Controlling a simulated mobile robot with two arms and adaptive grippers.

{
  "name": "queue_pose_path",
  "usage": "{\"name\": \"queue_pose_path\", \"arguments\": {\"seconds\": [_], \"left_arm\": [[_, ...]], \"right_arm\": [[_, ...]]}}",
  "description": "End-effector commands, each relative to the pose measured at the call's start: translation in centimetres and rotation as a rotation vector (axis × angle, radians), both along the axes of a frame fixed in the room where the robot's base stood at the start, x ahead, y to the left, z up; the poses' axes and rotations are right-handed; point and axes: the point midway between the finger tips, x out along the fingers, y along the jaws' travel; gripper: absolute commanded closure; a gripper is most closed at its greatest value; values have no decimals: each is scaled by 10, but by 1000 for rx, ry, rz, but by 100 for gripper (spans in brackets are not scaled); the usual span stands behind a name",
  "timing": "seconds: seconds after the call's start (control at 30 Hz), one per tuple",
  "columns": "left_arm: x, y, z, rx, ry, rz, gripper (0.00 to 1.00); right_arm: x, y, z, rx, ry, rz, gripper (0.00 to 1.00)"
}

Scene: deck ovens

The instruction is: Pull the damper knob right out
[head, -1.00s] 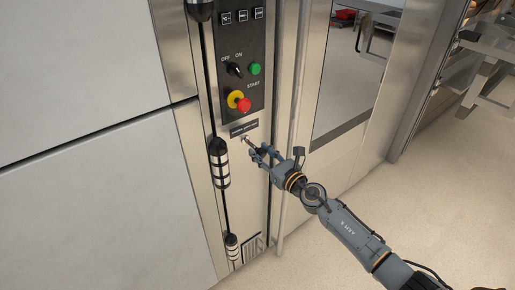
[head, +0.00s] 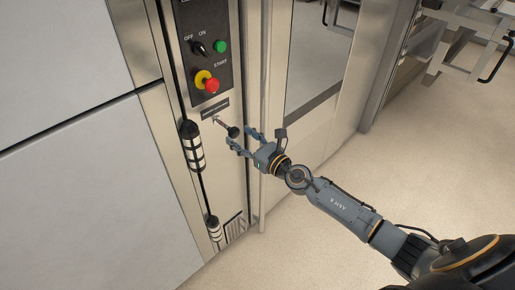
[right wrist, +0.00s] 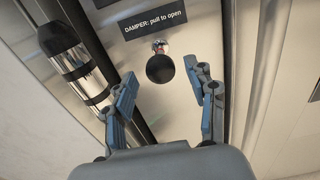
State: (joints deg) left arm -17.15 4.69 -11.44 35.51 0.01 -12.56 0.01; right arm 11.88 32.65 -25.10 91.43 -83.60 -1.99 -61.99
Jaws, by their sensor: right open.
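The damper knob (head: 233,131) is a black ball on a thin metal rod that stands out from the steel panel, below a dark label. In the right wrist view the black knob (right wrist: 160,69) sits under the label (right wrist: 152,20) reading "DAMPER: pull to open". My right gripper (head: 241,139) is open, its two fingers spread on either side of the knob's line. In the right wrist view the knob shows between and just beyond the fingertips, with a gap on both sides. My left gripper is not in view.
Above the label is a black control panel (head: 187,62) with a green button (head: 221,46) and a red stop button (head: 211,86). Black-and-silver hinges (head: 192,146) run down the left. A vertical bar (head: 254,100) stands right of the panel. Open floor lies at the right.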

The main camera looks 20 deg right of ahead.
Motion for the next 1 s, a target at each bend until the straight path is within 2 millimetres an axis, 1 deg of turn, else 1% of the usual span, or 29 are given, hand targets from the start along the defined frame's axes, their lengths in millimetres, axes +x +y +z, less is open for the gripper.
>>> {"name": "queue_pose_path", "arguments": {"seconds": [0.03,0.2,0.5,0.7,1.0], "left_arm": [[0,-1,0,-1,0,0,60],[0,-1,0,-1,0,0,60],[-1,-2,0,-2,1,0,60],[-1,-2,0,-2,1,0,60],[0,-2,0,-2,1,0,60]], "right_arm": [[-14,-5,-3,-3,4,0,44],[-45,-15,-3,5,6,-1,44],[-77,-27,-2,4,4,-1,44],[-83,-31,-1,0,2,-1,44],[-83,-31,-1,0,2,-1,44]]}}
